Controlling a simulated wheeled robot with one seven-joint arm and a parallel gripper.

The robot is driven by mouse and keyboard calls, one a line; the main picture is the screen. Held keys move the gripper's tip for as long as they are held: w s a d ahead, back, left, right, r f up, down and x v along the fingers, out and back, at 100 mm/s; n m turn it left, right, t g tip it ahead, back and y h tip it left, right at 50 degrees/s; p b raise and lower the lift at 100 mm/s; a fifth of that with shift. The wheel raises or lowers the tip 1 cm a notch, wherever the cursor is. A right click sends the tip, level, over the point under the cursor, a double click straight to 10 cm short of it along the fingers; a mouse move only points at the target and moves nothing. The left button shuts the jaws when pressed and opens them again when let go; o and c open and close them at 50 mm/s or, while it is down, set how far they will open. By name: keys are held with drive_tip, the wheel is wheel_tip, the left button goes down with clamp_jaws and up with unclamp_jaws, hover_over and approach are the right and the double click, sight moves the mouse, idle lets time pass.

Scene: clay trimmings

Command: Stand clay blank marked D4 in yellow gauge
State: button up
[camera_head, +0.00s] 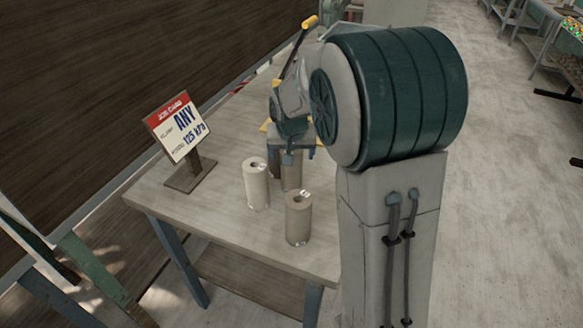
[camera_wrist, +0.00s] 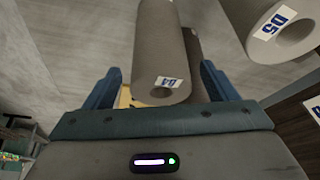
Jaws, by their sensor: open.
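The grey-brown clay blank marked D4 (camera_wrist: 158,45) stands between the spread fingers of my gripper (camera_wrist: 160,68) in the wrist view, its label at the near end. The fingers show gaps on both sides of it. In the head view my open gripper (camera_head: 291,155) is above the table, over a dark blank (camera_head: 291,175) that is partly hidden by it. Yellow parts (camera_head: 318,142) show beside and behind my gripper, and a yellow patch (camera_wrist: 125,97) shows beside D4 in the wrist view; they may be the gauge, mostly hidden.
A blank marked D5 (camera_wrist: 280,28) is close at the right in the wrist view. In the head view a pale blank (camera_head: 256,184) and a darker blank (camera_head: 299,218) stand nearer on the table (camera_head: 195,220). A job card stand (camera_head: 190,173) is at left.

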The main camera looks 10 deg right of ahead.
drive_tip(key=x, duration=0.3)
drive_tip(key=shift+r, duration=0.1)
drive_tip(key=shift+c, duration=0.2)
drive_tip(key=shift+w, duration=0.1)
drive_tip(key=c, duration=1.6)
drive_tip(key=shift+o, duration=0.2)
drive_tip(key=shift+r, duration=0.1)
